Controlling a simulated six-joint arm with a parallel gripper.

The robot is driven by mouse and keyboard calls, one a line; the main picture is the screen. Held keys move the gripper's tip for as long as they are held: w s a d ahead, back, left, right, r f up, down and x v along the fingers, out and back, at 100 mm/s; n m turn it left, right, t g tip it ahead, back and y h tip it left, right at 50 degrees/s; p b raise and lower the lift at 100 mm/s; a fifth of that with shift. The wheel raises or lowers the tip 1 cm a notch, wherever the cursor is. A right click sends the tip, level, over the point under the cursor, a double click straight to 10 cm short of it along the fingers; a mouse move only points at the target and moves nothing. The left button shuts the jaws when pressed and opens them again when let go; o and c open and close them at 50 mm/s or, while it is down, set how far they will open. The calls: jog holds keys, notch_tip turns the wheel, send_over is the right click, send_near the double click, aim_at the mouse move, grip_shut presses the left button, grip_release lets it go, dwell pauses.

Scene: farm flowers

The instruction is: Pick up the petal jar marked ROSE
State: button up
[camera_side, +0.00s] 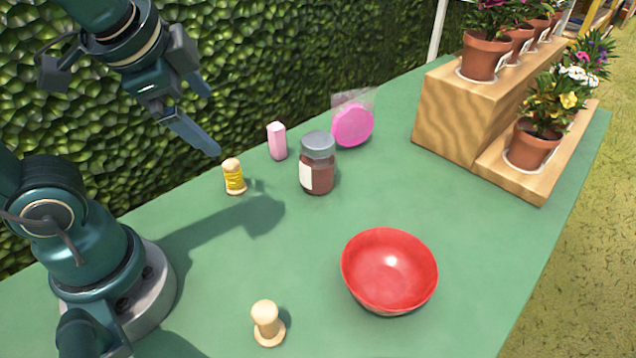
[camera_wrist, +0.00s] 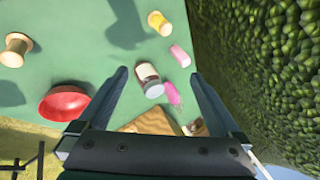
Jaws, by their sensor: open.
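The petal jar (camera_side: 317,170) stands upright on the green table, with dark red contents, a grey lid and a pale label on its left side. The label's writing is too small to read. The jar also shows in the wrist view (camera_wrist: 149,79), between the two fingers in the picture but farther off. My gripper (camera_side: 212,125) is open and empty, above the table and to the left of the jar in the side view. Its fingers also frame the wrist view (camera_wrist: 160,75).
A yellow thread spool (camera_side: 234,177), a pink block (camera_side: 277,141) and a pink disc (camera_side: 352,126) stand near the jar. A wooden stepped stand (camera_side: 448,118) with potted flowers is at right.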

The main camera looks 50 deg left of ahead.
jog(key=w+a+m+t+y, duration=0.1)
jog(key=w+a+m+y, duration=0.15)
jog(key=w+m, duration=0.35)
jog(key=m+t, duration=0.6)
jog(key=m, duration=1.4)
send_over(315, 144)
jog(key=shift+n+h, duration=0.25)
jog(key=shift+n, duration=0.05)
jog(key=f, duration=1)
jog(key=shift+s+f, duration=0.25)
jog(key=shift+f, duration=0.05)
jog(key=shift+w+f, duration=0.1)
jog(key=shift+f, duration=0.35)
jog(key=shift+x, duration=2.5)
jog(key=shift+r, duration=0.1)
grip_shut()
